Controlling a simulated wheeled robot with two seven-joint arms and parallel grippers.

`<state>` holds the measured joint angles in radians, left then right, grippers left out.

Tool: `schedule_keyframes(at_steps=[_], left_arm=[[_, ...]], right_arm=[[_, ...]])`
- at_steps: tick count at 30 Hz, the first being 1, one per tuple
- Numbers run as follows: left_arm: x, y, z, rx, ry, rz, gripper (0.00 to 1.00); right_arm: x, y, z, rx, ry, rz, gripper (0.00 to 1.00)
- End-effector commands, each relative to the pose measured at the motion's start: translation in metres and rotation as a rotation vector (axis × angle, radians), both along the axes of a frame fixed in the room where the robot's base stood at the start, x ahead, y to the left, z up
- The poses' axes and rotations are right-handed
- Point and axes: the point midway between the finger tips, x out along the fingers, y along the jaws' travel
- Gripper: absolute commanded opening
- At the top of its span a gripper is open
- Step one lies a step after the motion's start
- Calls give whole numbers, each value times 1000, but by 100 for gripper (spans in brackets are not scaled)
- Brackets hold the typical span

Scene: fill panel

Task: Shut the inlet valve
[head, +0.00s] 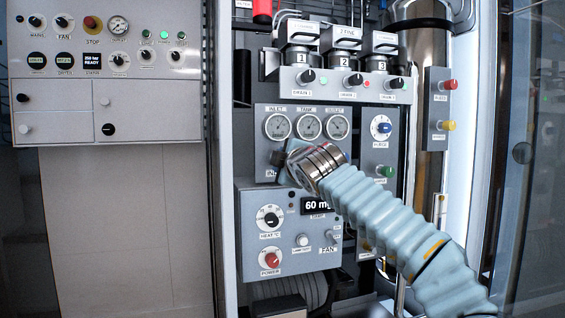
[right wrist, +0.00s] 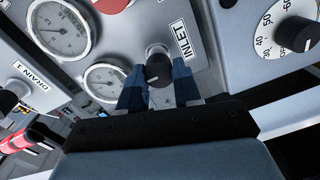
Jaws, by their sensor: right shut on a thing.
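The inlet valve is a black knob (right wrist: 159,70) on a silver collar, beside an INLET label (right wrist: 181,40) in the right wrist view. My right gripper (right wrist: 158,88) has its two blue fingers on either side of this knob and is shut on it. In the head view my right arm reaches in from the lower right, and my right gripper (head: 279,156) is at the lower left of the gauge panel (head: 262,112). The knob's turn position is unclear. My left gripper is not in view.
Three gauges (head: 309,127) sit above the valve. Numbered canisters (head: 350,50) and drain knobs (head: 308,76) are higher up. A grey box with a heat dial (head: 268,218) and a red power knob (head: 270,260) is below. A control panel (head: 62,92) is at left.

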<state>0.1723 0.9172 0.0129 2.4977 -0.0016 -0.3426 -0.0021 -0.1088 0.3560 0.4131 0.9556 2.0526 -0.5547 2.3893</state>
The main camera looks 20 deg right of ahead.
Motion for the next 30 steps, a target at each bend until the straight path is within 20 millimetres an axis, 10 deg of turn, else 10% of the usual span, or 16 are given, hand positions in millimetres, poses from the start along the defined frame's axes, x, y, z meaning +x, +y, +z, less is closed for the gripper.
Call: schedule_keyframes(at_steps=[5,6,10,22,30], left_arm=[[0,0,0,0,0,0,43],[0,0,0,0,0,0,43],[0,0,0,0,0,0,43],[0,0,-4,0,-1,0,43],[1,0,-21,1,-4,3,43]], right_arm=[[0,0,0,1,1,-1,2],[0,0,0,1,1,-1,36],[0,0,0,0,0,-1,56],[-8,-1,0,-1,-2,0,57],[-67,-4,2,-3,-4,-2,57]])
